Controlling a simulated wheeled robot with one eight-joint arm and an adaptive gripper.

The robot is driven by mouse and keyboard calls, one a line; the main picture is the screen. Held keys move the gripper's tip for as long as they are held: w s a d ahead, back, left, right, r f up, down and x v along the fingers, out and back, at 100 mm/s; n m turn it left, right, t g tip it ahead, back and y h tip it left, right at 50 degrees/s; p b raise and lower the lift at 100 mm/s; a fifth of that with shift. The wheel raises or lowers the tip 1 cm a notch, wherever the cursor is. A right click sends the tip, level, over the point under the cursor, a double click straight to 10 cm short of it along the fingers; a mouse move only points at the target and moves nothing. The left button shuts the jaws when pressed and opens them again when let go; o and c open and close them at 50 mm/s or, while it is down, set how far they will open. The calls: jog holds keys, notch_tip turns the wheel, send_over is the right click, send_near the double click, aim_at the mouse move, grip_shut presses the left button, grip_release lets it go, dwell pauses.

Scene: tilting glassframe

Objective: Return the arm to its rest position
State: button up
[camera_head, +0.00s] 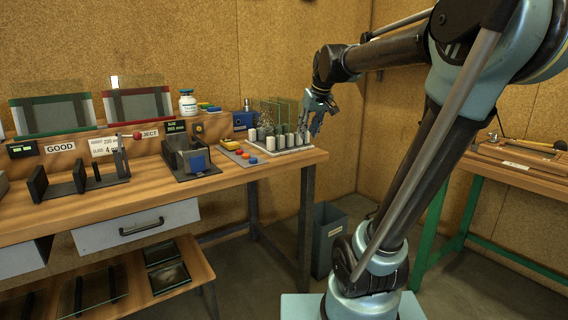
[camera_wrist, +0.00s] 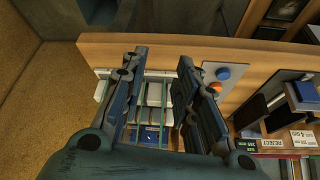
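My arm reaches from the right of the head view over the right end of the wooden bench. My gripper (camera_head: 318,116) points down there, beside the glass panes (camera_head: 275,108) standing in a slotted rack (camera_head: 280,146). In the wrist view my gripper (camera_wrist: 160,60) has its two dark fingers spread wide apart. The rack (camera_wrist: 153,92) and thin upright pane edges (camera_wrist: 163,112) show between and beyond the fingers. Nothing is seen clamped between them. Whether a finger touches a pane cannot be told.
The bench (camera_head: 150,192) holds a black stand (camera_head: 80,180), a tilting fixture (camera_head: 188,158), a button panel (camera_head: 243,153) and a white bottle (camera_head: 187,103). Green (camera_head: 50,112) and red (camera_head: 138,103) frames stand behind. A grey bin (camera_head: 328,238) is below; a green-legged table (camera_head: 520,160) is right.

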jog(key=s+d+f+m+g+h, duration=0.1)
jog(key=s+d+f, duration=0.4)
jog(key=s+f, duration=0.7)
jog(key=s+d+f+m+g+h, duration=0.1)
jog(key=s+d+f+m, duration=0.2)
jog(key=s+f, duration=1)
jog(key=shift+s+d+f+g, duration=0.15)
jog(key=shift+s+d+g, duration=0.15)
jog(key=shift+s+d, duration=0.85)
jog(key=shift+w, duration=0.1)
